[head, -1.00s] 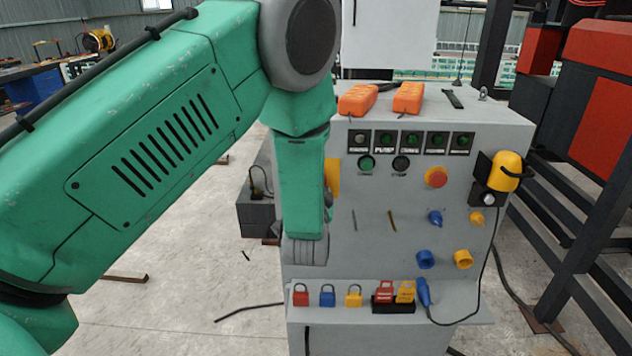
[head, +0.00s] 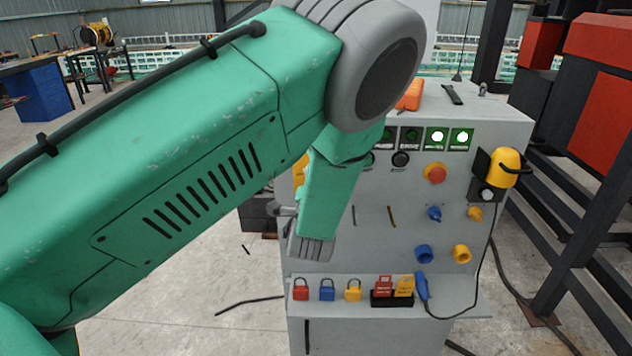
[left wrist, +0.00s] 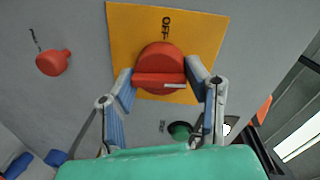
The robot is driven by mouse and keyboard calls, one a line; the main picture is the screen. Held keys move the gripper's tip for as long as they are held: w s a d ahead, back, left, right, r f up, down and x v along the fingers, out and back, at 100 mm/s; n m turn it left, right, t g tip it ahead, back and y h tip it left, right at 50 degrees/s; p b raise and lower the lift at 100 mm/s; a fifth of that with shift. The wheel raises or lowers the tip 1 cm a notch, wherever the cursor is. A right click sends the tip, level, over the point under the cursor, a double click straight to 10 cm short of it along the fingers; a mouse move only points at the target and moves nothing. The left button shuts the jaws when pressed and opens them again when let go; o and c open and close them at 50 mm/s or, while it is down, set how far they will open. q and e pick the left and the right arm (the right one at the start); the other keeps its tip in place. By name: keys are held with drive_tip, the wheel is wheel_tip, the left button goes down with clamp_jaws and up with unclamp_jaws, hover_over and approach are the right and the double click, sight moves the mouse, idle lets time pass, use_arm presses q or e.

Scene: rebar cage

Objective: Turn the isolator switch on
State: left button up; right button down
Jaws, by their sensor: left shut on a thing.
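The isolator switch is a red knob (left wrist: 160,58) on a yellow plate (left wrist: 118,28) in the left wrist view. An OFF label is on the plate beside the knob, upside down in this view. The knob's grip bar lies across the picture, with a white mark at its right part. My left gripper (left wrist: 161,80) has one finger on each side of the knob and is shut on it. In the head view my arm hides the knob and most of the gripper; only a sliver of the yellow plate (head: 300,168) shows. My right gripper is in neither view.
The grey panel (head: 375,240) carries an emergency stop (head: 435,173), blue and yellow sockets and a yellow lamp-like device (head: 505,168). Two right-hand indicators (head: 448,138) glow green. Coloured padlocks (head: 327,290) stand on the lower shelf. Dark steel frames stand at right.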

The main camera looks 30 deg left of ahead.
use_arm(q)
drive_tip(key=shift+w+r, duration=0.15)
drive_tip(key=shift+r, duration=0.05)
drive_tip(key=o, duration=1.1)
drive_tip(key=shift+o, duration=0.2)
drive_tip(key=shift+w+d+f, duration=0.1)
drive_tip(key=shift+f, duration=0.1)
drive_tip(key=shift+s, duration=0.2)
